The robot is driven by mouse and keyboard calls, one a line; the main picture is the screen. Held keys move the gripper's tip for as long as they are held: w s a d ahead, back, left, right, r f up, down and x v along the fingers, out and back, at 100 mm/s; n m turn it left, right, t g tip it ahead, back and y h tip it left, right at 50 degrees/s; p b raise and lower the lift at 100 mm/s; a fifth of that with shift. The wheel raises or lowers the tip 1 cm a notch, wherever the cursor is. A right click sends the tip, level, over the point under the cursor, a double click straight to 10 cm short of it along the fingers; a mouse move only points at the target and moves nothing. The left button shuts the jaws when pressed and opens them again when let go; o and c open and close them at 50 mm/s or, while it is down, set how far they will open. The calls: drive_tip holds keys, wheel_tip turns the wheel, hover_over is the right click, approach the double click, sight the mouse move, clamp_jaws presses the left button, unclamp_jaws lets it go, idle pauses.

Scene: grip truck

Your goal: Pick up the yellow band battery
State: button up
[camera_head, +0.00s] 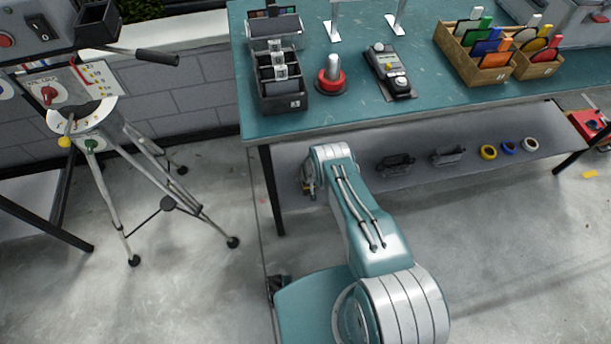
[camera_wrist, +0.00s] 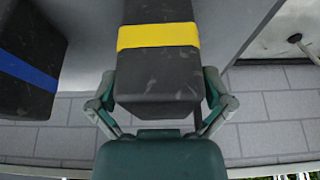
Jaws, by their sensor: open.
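The yellow band battery, a dark grey block with a yellow band (camera_wrist: 158,36), fills the upper middle of the wrist view. My gripper (camera_wrist: 159,80) is open, with one finger on each side of the block's near end. I cannot tell whether either finger touches it. A similar block with a blue band (camera_wrist: 28,70) is to the left in the wrist view. In the head view my gripper (camera_head: 308,184) is under the table's front edge at the left end of the lower shelf. I cannot make out either banded block there.
The teal tabletop (camera_head: 350,112) is above my gripper. The lower shelf (camera_head: 400,185) holds dark metal parts and yellow, blue and white rings. A table leg (camera_head: 270,190) stands just left of my gripper. A tripod (camera_head: 150,200) stands farther left. The floor between them is clear.

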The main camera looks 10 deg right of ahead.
drive_tip(key=shift+a+f, duration=0.1)
drive_tip(key=shift+f, duration=0.05)
drive_tip(key=shift+s, duration=0.1)
drive_tip(key=c, duration=1.2)
